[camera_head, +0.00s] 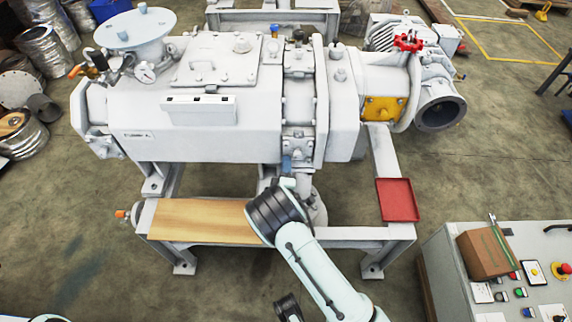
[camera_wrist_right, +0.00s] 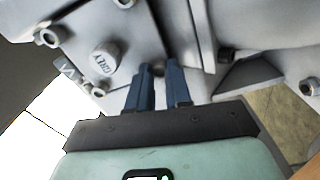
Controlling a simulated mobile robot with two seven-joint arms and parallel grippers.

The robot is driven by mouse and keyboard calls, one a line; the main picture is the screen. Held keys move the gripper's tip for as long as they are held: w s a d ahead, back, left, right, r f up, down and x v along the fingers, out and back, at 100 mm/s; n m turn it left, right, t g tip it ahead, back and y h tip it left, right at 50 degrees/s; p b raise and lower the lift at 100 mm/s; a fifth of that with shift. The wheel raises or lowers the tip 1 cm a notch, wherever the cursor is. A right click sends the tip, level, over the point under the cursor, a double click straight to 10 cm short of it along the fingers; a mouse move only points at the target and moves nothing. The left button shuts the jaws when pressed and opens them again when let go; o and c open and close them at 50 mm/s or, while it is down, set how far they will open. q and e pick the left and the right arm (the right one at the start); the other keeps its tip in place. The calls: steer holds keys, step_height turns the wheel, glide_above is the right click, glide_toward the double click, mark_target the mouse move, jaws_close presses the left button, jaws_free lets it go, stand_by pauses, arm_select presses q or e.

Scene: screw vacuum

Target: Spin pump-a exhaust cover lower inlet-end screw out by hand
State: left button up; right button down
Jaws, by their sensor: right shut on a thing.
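The large pale grey pump (camera_head: 240,138) stands on a steel frame. My right gripper (camera_head: 287,166) has its blue fingers against the lower part of the pump's front, near the ribbed joint section. In the right wrist view the gripper (camera_wrist_right: 163,75) is shut on a small dark screw at the lower edge of a grey cover plate (camera_wrist_right: 85,25); the fingers hide most of it.
A wooden board (camera_head: 200,219) lies on the frame's front beam, and a red tray (camera_head: 398,200) sits on the right beam, looking empty. A control cabinet (camera_head: 450,262) with a cardboard box (camera_head: 484,254) stands at the lower right.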

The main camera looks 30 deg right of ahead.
arm_select(q)
steer(key=shift+s+d+r, duration=0.15)
steer(key=shift+s+r, duration=0.15)
steer(key=shift+s, duration=0.05)
arm_select(e)
steer(key=shift+w+d+r+n, duration=0.1)
steer(key=shift+r+n, duration=0.1)
steer(key=shift+n, duration=0.8)
steer(key=c, duration=1)
jaws_free()
steer(key=shift+f, duration=0.1)
steer(key=shift+c, duration=0.2)
arm_select(q)
steer(key=shift+s+d+r+g+p, duration=0.2)
steer(key=shift+s+r+g+p, duration=0.2)
steer(key=shift+s+r+p, duration=0.35)
arm_select(e)
steer(key=v, duration=1.3)
arm_select(q)
steer(key=shift+w, duration=0.1)
arm_select(e)
steer(key=shift+f, duration=0.15)
